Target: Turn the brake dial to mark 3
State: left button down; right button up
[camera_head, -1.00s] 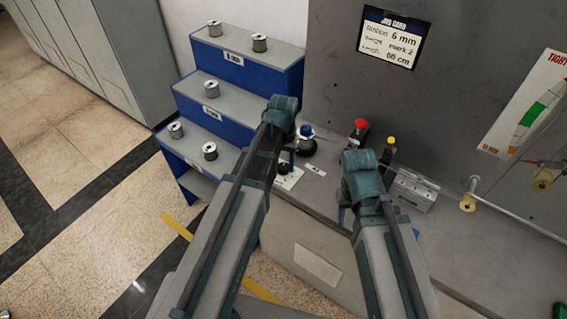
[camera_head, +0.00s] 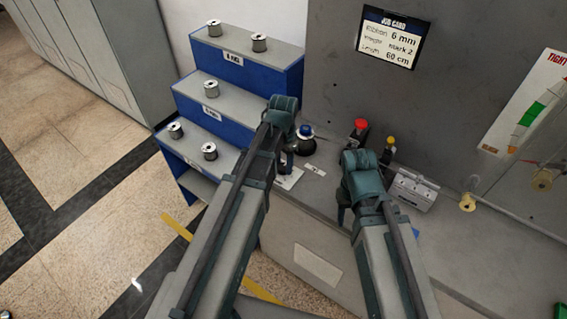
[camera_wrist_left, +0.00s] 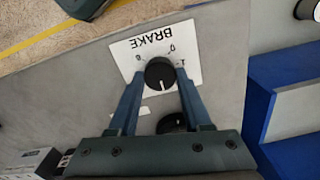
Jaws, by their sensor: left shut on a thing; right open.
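The brake dial (camera_wrist_left: 160,74) is a round black knob with a white pointer line, on a white plate lettered BRAKE (camera_wrist_left: 125,52). In the left wrist view the lettering is upside down and the pointer line points toward the bottom of the picture. A few marks show beyond the knob; the plate's near side is partly hidden. My left gripper (camera_wrist_left: 159,82) is shut on the knob, one finger on each side. In the head view my left gripper (camera_head: 286,158) hides the knob above the plate (camera_head: 290,180). My right gripper (camera_head: 345,205) is open and empty, over the bench front.
A black, blue-topped object (camera_head: 305,140) stands close to the dial. A red button (camera_head: 360,126), a yellow-topped item (camera_head: 389,143) and a grey block (camera_head: 412,188) are behind my right gripper. Blue steps (camera_head: 237,112) carry several spools. A job card (camera_head: 391,38) reads mark 2.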

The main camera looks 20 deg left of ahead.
aim_at(284, 166)
dwell(0.3)
pick_arm(q)
jog(key=shift+c, duration=1.7)
grip_release()
notch_tip(284, 166, up, 14)
jog(key=p, duration=1.4)
pick_arm(e)
notch_tip(284, 166, up, 14)
pick_arm(q)
jog(key=shift+f, duration=0.1)
pick_arm(e)
jog(key=shift+f, duration=0.15)
pick_arm(q)
jog(key=s+d+f+n+y+b, duration=0.1)
jog(key=s+d+f+b, duration=0.3)
jog(key=s+d, duration=0.6)
jog(key=s+n, duration=0.1)
jog(key=s, duration=0.3)
jog(key=shift+d+f+b, duration=0.2)
jog(key=shift+d+b, duration=0.05)
jog(key=shift+b, duration=0.1)
pick_arm(e)
notch_tip(284, 166, down, 4)
jog(key=shift+f, duration=0.25)
